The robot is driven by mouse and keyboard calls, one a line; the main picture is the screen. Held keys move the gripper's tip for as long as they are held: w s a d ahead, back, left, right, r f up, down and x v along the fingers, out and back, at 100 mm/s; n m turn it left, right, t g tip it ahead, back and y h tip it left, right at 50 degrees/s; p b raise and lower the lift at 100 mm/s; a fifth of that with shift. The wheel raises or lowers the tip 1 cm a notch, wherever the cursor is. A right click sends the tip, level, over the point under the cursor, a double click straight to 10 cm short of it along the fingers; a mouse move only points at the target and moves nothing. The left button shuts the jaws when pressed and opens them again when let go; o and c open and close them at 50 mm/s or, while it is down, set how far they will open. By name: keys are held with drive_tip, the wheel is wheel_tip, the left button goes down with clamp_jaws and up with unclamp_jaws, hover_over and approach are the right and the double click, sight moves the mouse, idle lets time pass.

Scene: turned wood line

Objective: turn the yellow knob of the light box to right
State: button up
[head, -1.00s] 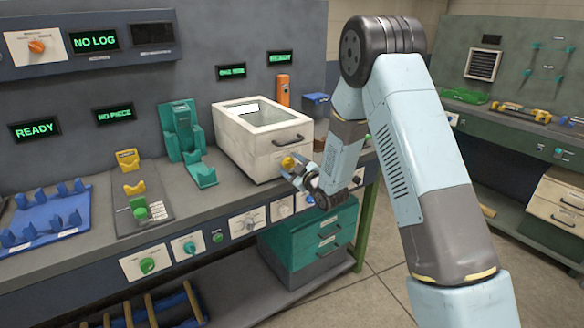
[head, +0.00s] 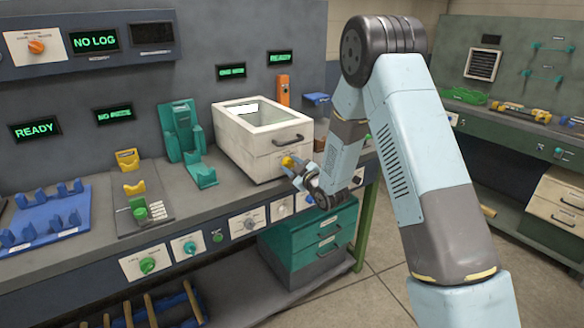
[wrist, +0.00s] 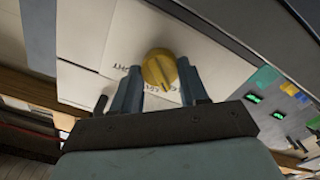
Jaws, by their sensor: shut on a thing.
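The light box (head: 245,143) is a cream box with a pale window in its top and a dark handle on its front; it stands on the bench. Its yellow knob (head: 288,162) sits low on the front face. In the wrist view the round yellow knob (wrist: 160,72) has a raised ridge and lies at the fingertips, with partly hidden lettering on the panel beside it. My gripper (head: 294,167) reaches the knob from the front right. In the wrist view its two blue-grey fingers (wrist: 158,85) are shut on the knob, one on each side.
A teal stand (head: 185,140) is left of the box, and an orange post (head: 283,91) is behind it. The floor (head: 370,290) in front is clear.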

drive_tip(key=shift+m, duration=0.6)
drive_tip(key=shift+d+m, duration=0.1)
drive_tip(key=shift+m, duration=4.2)
drive_tip(key=shift+d+f+m, duration=0.1)
drive_tip(key=shift+d+m, duration=0.05)
drive_tip(key=shift+m, duration=2.15)
drive_tip(key=shift+w+m, duration=0.1)
drive_tip(key=shift+m, duration=2.2)
drive_tip(key=shift+d+f+m, duration=0.1)
drive_tip(key=shift+m, duration=0.4)
